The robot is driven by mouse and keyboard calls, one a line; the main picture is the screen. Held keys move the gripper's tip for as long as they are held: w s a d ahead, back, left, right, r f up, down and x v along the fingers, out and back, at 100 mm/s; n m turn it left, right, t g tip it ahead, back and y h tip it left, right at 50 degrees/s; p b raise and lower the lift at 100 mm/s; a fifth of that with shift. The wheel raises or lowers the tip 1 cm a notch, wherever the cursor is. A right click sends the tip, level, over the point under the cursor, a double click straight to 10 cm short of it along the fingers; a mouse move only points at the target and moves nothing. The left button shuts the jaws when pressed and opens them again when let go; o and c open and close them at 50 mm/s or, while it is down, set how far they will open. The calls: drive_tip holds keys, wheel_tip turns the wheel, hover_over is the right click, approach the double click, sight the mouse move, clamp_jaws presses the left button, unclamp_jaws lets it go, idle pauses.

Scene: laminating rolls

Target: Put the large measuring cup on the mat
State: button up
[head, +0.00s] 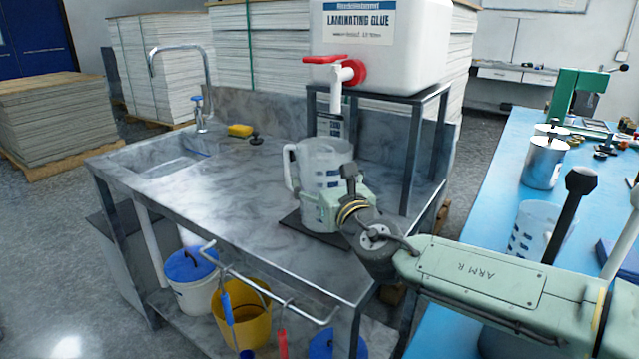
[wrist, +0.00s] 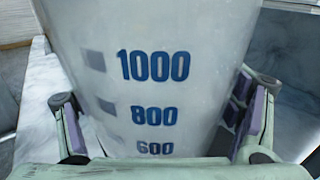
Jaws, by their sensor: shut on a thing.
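The large measuring cup (head: 322,160) is translucent with a handle on its left and stands upright over the dark mat (head: 293,222) on the steel sink bench. My gripper (head: 328,205) is shut on the cup's lower body from the front right. In the wrist view the cup (wrist: 165,35) fills the middle, with blue marks 1000, 800 and 600, and a finger of my gripper (wrist: 163,100) lies on each side. The cup and gripper hide much of the mat. I cannot tell whether the cup's base touches it.
A white glue container (head: 378,45) with a red tap (head: 345,72) sits on a dark stand (head: 412,150) behind the cup. A yellow sponge (head: 240,130) lies near the sink. Another measuring cup (head: 528,228) is on the blue table (head: 500,190). The bench's left front is clear.

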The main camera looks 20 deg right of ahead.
drive_tip(key=shift+d+f, duration=0.1)
drive_tip(key=shift+f, duration=0.15)
drive_tip(key=shift+r, duration=0.2)
drive_tip(key=shift+s+f, duration=0.1)
drive_tip(key=o, duration=0.8)
drive_tip(key=shift+f, duration=0.15)
drive_tip(key=shift+c, duration=0.2)
drive_tip(key=o, duration=0.4)
drive_tip(key=shift+c, duration=0.2)
drive_tip(key=shift+r, duration=0.2)
